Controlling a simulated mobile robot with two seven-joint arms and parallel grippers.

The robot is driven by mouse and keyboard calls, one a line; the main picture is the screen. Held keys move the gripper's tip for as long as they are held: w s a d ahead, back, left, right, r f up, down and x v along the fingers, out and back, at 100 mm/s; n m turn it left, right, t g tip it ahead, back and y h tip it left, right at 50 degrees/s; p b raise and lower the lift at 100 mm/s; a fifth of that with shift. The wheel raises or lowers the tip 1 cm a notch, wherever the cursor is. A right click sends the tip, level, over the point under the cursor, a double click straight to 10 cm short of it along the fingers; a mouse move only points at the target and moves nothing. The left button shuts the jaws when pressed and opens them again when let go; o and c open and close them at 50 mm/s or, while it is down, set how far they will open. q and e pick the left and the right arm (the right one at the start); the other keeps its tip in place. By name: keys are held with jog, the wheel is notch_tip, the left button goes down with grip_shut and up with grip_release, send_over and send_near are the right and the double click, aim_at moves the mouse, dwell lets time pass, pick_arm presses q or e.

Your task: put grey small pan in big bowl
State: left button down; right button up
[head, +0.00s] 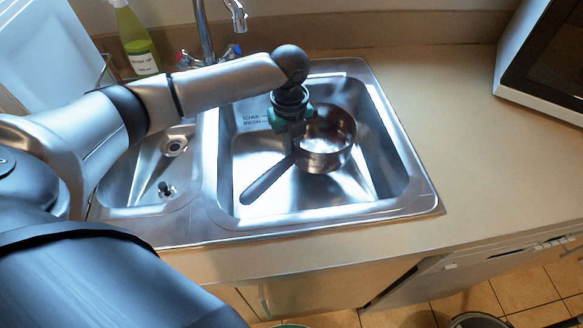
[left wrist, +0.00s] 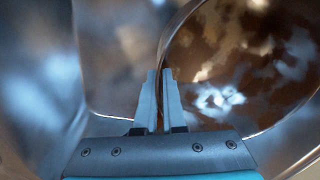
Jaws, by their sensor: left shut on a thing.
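The grey small pan (head: 338,157) is a shiny metal pan in the right basin of the sink, its dark handle (head: 266,182) pointing to the lower left. I cannot tell whether it rests on the basin floor. My left gripper (head: 293,146) reaches down from above at the pan's left side. In the left wrist view, its two fingers (left wrist: 161,88) are closed on the pan's wall, with the pan's inside (left wrist: 235,60) to the right. I cannot make out the big bowl for certain. My right gripper is not in view.
The steel sink (head: 330,208) has a smaller left basin with a drain. A faucet (head: 205,30) and a green soap bottle (head: 136,42) stand behind it. A microwave (head: 545,60) is at the upper right. The counter (head: 470,150) right of the sink is clear. A rounded object (head: 478,321) shows at the bottom edge.

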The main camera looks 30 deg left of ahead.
pick_arm(q)
jog(key=shift+w+f+b, duration=0.1)
jog(key=shift+f+b, duration=0.7)
jog(key=shift+f, duration=2.3)
jog(key=c, duration=1.5)
grip_release()
jog(key=shift+f, duration=0.2)
jog(key=o, duration=0.5)
notch_tip(320, 180, up, 12)
jog(key=p, duration=0.3)
jog(key=shift+s+r, duration=0.2)
jog(key=shift+s, duration=0.05)
jog(key=shift+a, duration=0.1)
